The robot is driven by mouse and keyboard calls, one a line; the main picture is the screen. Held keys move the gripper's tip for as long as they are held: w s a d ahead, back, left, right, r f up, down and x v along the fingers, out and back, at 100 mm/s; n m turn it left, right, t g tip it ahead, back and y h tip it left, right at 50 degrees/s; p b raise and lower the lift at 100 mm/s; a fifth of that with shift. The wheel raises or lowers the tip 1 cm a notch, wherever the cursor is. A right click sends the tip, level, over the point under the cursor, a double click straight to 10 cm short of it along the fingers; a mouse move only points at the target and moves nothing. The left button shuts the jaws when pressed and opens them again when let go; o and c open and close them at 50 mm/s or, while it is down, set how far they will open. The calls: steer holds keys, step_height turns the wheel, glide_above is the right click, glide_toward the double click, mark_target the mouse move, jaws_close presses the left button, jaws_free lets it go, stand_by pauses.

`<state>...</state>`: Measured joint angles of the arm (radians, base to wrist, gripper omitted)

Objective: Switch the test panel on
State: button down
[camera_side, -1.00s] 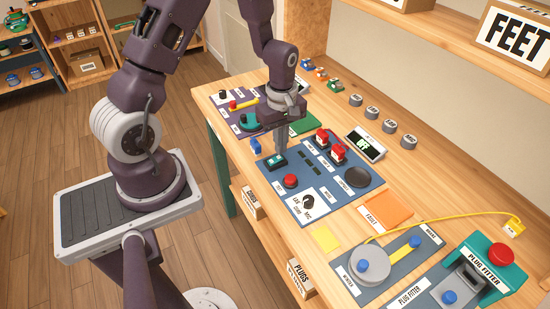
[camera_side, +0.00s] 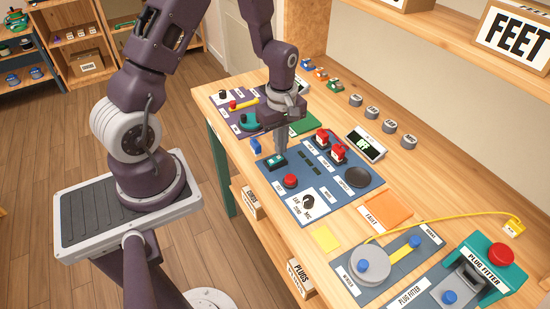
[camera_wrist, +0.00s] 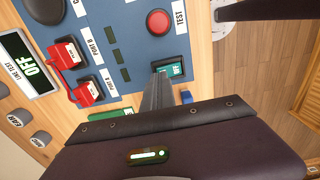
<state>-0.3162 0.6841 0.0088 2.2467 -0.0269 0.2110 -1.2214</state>
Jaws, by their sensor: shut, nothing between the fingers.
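The blue test panel (camera_side: 318,190) lies on the workbench, with a teal rocker switch (camera_side: 275,162) at its left corner. The switch also shows in the wrist view (camera_wrist: 173,69), partly hidden by my fingers. My gripper (camera_side: 280,154) points down with its fingers shut and empty, the tips at or just above the switch. I cannot tell whether they touch it. The line test display (camera_wrist: 27,66) reads OFF in the wrist view. A red TEST button (camera_side: 290,181) sits on the panel near the switch.
Two red plugs (camera_side: 338,153) stand in the panel's ports, with a dark round pad (camera_side: 357,177) and a selector knob (camera_side: 308,201) nearby. Grey round pieces (camera_side: 390,126) line the back. An orange mat (camera_side: 388,209) and the plug fitter (camera_side: 490,270) lie to the right.

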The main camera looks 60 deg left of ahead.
steer(key=shift+f, duration=0.95)
stand_by(0.3)
steer(key=shift+r, duration=3.55)
step_height(320, 180, up, 6)
steer(key=d+m+t, duration=0.1)
steer(key=d+m, duration=0.1)
steer(key=m, duration=0.1)
step_height(320, 180, up, 9)
steer(key=m+t, duration=0.2)
steer(key=m, duration=0.4)
glide_above(283, 168)
steer(key=s+d, duration=0.4)
steer(key=s+d+r+m+t, duration=0.2)
steer(key=s+d+r+m, duration=0.2)
steer(key=s+m, duration=0.5)
steer(key=s+r, duration=0.2)
steer(key=s, duration=0.1)
steer(key=shift+t, duration=0.3)
steer(key=shift+r, duration=0.1)
